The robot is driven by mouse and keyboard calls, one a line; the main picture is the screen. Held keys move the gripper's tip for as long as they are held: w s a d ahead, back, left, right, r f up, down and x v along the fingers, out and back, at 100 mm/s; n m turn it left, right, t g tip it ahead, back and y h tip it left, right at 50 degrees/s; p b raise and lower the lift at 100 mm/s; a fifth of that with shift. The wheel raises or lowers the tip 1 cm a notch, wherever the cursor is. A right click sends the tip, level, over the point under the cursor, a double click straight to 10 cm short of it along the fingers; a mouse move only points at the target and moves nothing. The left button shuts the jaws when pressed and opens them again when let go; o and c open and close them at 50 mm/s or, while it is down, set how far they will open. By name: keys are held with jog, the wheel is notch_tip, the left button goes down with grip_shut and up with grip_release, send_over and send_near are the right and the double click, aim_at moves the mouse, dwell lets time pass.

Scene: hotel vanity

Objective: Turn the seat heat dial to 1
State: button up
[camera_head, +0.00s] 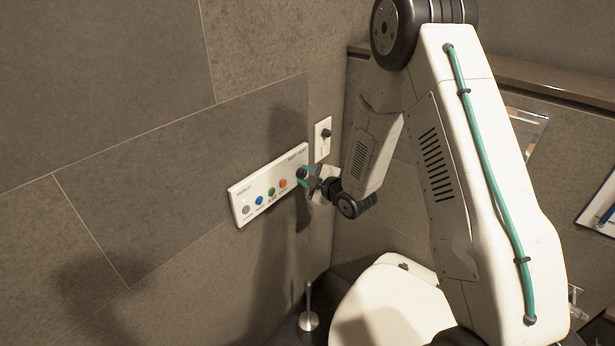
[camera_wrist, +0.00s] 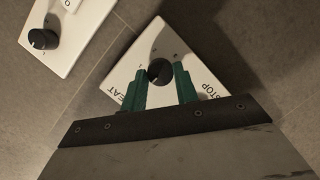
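The seat heat dial (camera_head: 301,173) is a black round knob at the right end of a white wall panel (camera_head: 240,203). In the wrist view the dial (camera_wrist: 160,72) sits between my two green fingertips, below small scale marks, near lettering ending "EAT". My gripper (camera_head: 308,175) reaches it from the right. In the wrist view my gripper (camera_wrist: 160,76) is closed to about the dial's width, a finger against each side. The dial's setting is too small to read surely.
Coloured buttons (camera_head: 271,191) line the same panel. A white plate with another black knob (camera_head: 326,133) is just above right; it also shows in the wrist view (camera_wrist: 43,39). A white toilet (camera_head: 391,305) and a metal-handled brush stand (camera_head: 308,320) are below.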

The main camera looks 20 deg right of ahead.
jog(key=shift+m, duration=0.3)
jog(key=m+g, duration=0.1)
jog(key=m+y, duration=0.1)
jog(key=m, duration=0.1)
jog(key=shift+w+d+r+m+g, duration=0.1)
jog(key=shift+d+m+g, duration=0.1)
jog(key=shift+m+g, duration=0.15)
jog(key=m+y, duration=0.1)
jog(key=m, duration=0.1)
jog(key=m+g+y, duration=0.1)
jog(key=m, duration=0.1)
jog(key=shift+w+d+m+g, duration=0.1)
jog(key=shift+d+m+g, duration=0.05)
jog(key=shift+m+g, duration=0.1)
dwell(0.4)
jog(key=o, duration=1)
jog(key=shift+c, duration=0.2)
